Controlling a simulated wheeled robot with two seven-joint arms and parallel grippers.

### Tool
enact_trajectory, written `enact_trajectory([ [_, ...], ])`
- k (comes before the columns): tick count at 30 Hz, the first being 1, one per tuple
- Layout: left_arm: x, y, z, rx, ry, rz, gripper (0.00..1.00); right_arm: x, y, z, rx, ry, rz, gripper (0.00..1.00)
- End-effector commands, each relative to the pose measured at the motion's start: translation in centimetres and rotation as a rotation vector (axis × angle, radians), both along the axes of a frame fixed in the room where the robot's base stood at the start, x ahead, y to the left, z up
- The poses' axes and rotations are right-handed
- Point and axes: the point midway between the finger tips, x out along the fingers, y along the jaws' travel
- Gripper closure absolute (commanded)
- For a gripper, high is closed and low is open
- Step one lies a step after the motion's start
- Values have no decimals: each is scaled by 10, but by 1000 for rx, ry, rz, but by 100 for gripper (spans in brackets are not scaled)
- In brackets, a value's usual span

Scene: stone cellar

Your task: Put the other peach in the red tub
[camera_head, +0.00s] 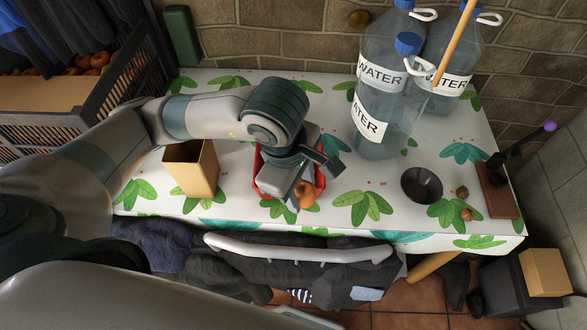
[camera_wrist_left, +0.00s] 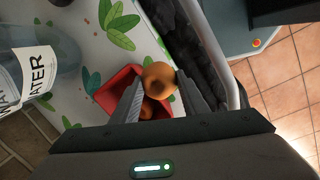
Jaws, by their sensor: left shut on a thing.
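My left gripper (camera_head: 303,178) is shut on an orange peach (camera_head: 307,196), which also shows between the fingertips in the left wrist view (camera_wrist_left: 159,76). The red tub (camera_head: 320,181) stands on the table beneath the gripper and is mostly hidden by it in the head view. In the left wrist view the tub (camera_wrist_left: 104,97) lies behind the fingers, and the held peach overlaps its rim. Another peach (camera_wrist_left: 147,110) sits inside the tub, partly covered by the fingers. The held peach's height above the rim is hard to tell. My right gripper is not seen.
A cardboard box (camera_head: 192,170) stands left of the tub. Large water bottles (camera_head: 384,110) stand at the back. A dark bowl (camera_head: 421,185) and walnuts (camera_head: 462,191) are to the right. Dark clothes (camera_head: 290,265) hang along the front edge. Table between tub and bowl is clear.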

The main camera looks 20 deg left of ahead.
Motion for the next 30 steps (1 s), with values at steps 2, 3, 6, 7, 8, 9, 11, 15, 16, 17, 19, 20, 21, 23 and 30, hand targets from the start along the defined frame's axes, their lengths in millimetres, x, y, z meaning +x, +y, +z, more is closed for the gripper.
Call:
enact_trajectory([
  [2,0,0,0,-1,-2,10,84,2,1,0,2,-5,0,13],
  [3,0,-1,0,-1,-2,15,84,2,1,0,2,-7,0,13],
  [6,-1,-1,0,-2,-3,22,84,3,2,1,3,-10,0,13],
  [7,-1,-1,0,-2,-3,23,84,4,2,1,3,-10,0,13],
  [8,-1,-1,0,-2,-3,23,84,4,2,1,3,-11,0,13],
  [9,-1,-1,0,-1,-3,25,84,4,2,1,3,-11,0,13],
  [11,0,-1,0,-1,-3,25,84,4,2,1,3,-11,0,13],
  [15,0,-1,0,-1,-3,24,84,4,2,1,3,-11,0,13],
  [16,0,-1,0,-1,-3,24,84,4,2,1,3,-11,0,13],
  [17,0,-1,0,-1,-3,25,84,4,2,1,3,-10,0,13],
  [19,1,0,-1,-1,-1,25,84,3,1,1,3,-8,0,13],
  [20,2,0,-1,-1,-1,26,84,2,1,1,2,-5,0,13],
  [21,5,1,-3,-1,0,27,84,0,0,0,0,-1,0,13],
  [23,10,3,-6,0,2,28,84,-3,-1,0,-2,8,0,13],
  [30,45,17,-27,3,1,31,84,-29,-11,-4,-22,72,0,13],
])
